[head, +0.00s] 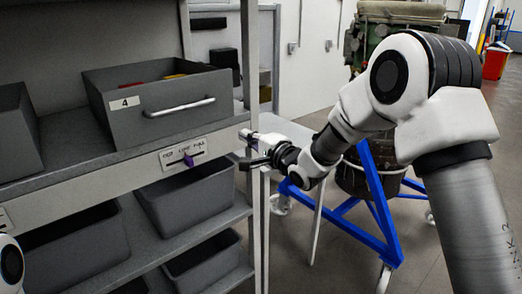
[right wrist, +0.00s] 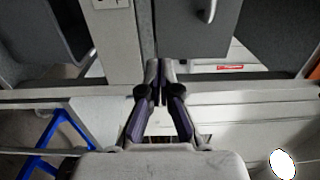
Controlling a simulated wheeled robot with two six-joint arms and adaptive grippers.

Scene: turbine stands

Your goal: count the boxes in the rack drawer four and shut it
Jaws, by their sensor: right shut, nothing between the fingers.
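Drawer four (head: 165,118) is a dark grey open-topped bin with a "4" label and a light bar handle (head: 180,107), on the upper rack shelf. Red and yellow box tops (head: 175,77) show just above its front wall. The wall hides most of the inside, so I cannot tell how many there are. My right gripper (head: 247,148) is shut and empty, right of the plate by the rack post. Its closed fingers show in the right wrist view (right wrist: 160,66).
Another grey bin (head: 15,130) stands left of drawer four. More bins (head: 190,205) fill the lower shelves. A rack post (head: 250,60) stands right of the drawer. A blue turbine stand (head: 375,200) is behind my right arm. Grey floor is open at right.

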